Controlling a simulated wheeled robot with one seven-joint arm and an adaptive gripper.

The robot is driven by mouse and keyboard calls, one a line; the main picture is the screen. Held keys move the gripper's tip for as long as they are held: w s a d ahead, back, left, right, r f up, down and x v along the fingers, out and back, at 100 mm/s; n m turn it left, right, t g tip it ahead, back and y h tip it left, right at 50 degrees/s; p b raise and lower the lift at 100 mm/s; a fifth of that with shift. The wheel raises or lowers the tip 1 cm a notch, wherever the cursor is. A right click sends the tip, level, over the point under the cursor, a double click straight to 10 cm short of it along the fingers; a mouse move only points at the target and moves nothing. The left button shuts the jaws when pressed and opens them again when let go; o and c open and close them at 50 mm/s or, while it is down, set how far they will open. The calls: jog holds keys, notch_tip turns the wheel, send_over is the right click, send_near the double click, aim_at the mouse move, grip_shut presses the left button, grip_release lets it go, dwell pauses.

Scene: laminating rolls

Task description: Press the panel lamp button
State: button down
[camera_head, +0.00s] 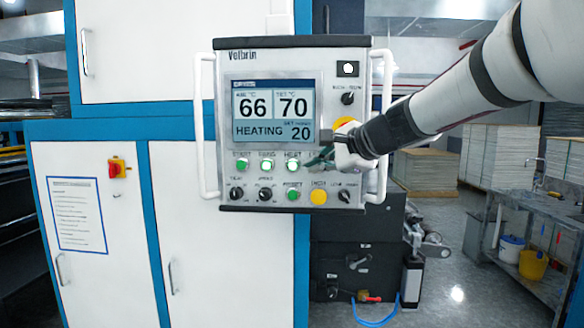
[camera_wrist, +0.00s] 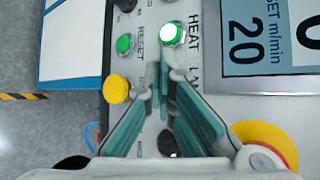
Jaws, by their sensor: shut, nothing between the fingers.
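The grey control panel (camera_head: 293,48) stands upright, facing me. Its HEAT button (camera_head: 293,164) is lit green, and it also shows in the wrist view (camera_wrist: 171,33). Beside HEAT, a label starting "LA" is partly covered by my fingers in the wrist view. The lamp button itself is hidden there behind the fingers. My gripper (camera_head: 312,162) is in front of the panel's right side, just right of HEAT. In the wrist view its teal-padded fingers (camera_wrist: 163,78) meet at the tips, with nothing between them. I cannot tell whether the tips touch the panel.
Close by are the green RESET button (camera_wrist: 123,44), a yellow button (camera_wrist: 116,89) and a yellow-ringed red stop button (camera_wrist: 268,145). The screen (camera_head: 273,108) reads HEATING. White handles flank the panel, the left one (camera_head: 199,125) clear of my arm.

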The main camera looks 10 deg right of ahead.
dwell(0.4)
jog(key=shift+s+a, duration=0.15)
jog(key=shift+s, duration=0.65)
jog(key=s, duration=0.2)
jog(key=s+a, duration=0.1)
jog(key=s, duration=0.1)
jog(key=shift+s+a+p, duration=0.15)
jog(key=shift+s+p, duration=0.25)
dwell(0.3)
